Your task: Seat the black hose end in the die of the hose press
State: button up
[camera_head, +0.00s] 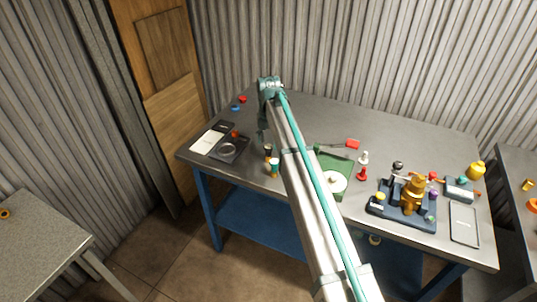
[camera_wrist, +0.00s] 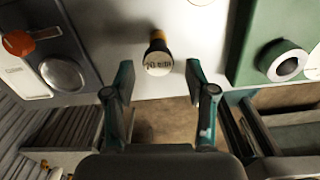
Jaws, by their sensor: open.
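A short upright piece with a black body, a yellow band and a pale lettered end (camera_wrist: 158,60) stands on the table in the wrist view; it looks like the black hose end. My gripper (camera_wrist: 159,75) is open, with one teal finger on each side of the piece and gaps between. Nothing is held.
A dark plate with a round disc (camera_head: 229,149) lies left of my gripper. A red-handled rod (camera_head: 352,144), red and white pieces, and a blue tray with a brass fitting (camera_head: 412,195) are to the right. The table's back middle is clear; its front edge is close.

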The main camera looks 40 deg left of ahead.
aim_at(269, 152)
jog(key=shift+a+f+p, duration=0.1)
jog(key=shift+f+p, duration=1.05)
jog(key=shift+f, duration=1.95)
grip_shut()
